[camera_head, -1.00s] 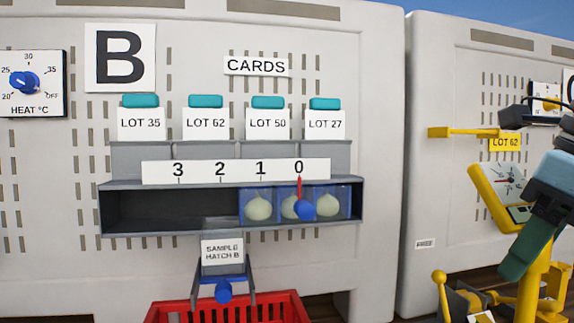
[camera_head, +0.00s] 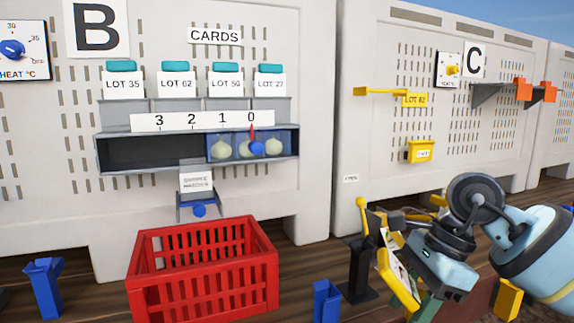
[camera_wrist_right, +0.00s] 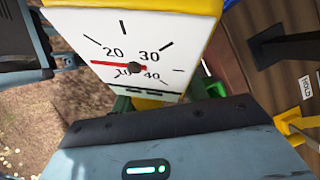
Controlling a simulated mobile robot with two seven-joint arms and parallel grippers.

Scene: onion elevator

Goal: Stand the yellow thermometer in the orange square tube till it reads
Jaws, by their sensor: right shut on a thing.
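The yellow thermometer (camera_head: 401,283) is in my right gripper (camera_head: 424,300), low at the right of the head view. Its white dial (camera_wrist_right: 130,55) shows in the right wrist view, with a red needle pointing left, near the 20 side. My right gripper (camera_wrist_right: 165,100) is shut on the thermometer; its green fingers show just behind the dial. The thermometer's lower end is hidden. I cannot make out an orange square tube for certain; small orange pieces (camera_head: 523,89) show on the panel right of sign C. My left gripper is not in view.
A red crate (camera_head: 205,235) stands under the hatch of panel B. Blue square tubes stand at its left (camera_head: 44,285) and right (camera_head: 326,300). A black stand (camera_head: 358,272) is close left of the thermometer. A yellow box (camera_head: 421,151) hangs on panel C.

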